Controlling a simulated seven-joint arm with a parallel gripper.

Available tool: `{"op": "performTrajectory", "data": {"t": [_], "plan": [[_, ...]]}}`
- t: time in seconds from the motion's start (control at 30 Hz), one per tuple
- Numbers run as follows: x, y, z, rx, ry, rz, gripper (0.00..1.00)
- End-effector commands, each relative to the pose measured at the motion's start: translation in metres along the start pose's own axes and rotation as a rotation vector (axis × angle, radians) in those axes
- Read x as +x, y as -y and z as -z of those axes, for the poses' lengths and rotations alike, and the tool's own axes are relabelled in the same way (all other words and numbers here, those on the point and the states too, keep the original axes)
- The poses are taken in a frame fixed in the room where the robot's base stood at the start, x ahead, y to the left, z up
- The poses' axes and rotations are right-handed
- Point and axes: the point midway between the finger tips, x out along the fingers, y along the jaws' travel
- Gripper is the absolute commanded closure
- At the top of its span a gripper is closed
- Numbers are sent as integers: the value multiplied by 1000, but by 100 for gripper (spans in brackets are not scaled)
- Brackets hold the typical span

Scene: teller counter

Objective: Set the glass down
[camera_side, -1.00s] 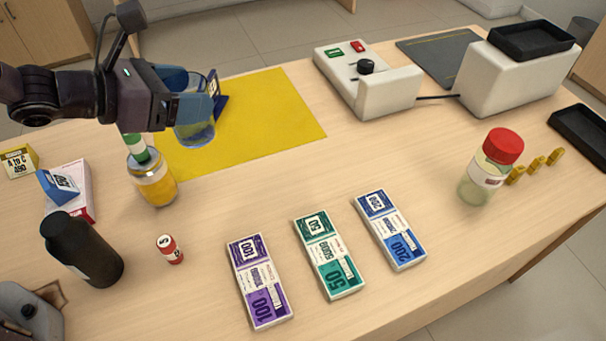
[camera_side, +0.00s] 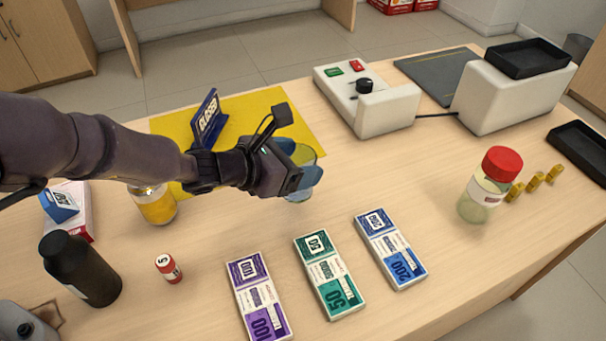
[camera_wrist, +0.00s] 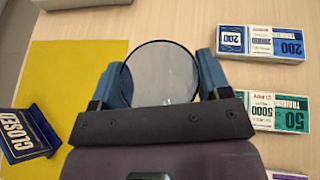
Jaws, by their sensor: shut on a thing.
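A clear glass (camera_side: 303,158) is between the blue fingers of my gripper (camera_side: 296,163), in the middle of the side view. My gripper is shut on it. In the wrist view the round mouth of the glass (camera_wrist: 162,72) shows between the two fingertips (camera_wrist: 160,75). The glass is partly hidden by my gripper in the side view. It is over or near the right edge of the yellow mat. I cannot tell whether its base touches the counter.
The yellow mat (camera_side: 180,126) bears a blue CLOSED sign (camera_side: 208,120). Purple (camera_side: 258,298), green (camera_side: 329,275) and blue (camera_side: 391,250) banknote bundles lie in front. A red-lidded jar (camera_side: 485,190) stands right. A white device (camera_side: 385,112) is behind. Bare wood lies between the bundles and device.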

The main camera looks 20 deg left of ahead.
Motion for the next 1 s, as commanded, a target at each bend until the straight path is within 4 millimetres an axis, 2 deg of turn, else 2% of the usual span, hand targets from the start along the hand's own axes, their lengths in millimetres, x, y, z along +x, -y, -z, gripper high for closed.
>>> {"op": "performTrajectory", "data": {"t": [0.23,0.4,0.83,0.87,0.93,0.97,1.0], "plan": [[22,-1,11,1,0,-1,58],[32,-1,32,1,-1,-1,58],[35,-1,39,2,1,-1,58],[35,-1,39,2,-1,-1,25],[34,-1,39,1,0,-1,9],[34,-1,39,1,-1,-1,4],[34,-1,39,1,0,-1,4]]}}
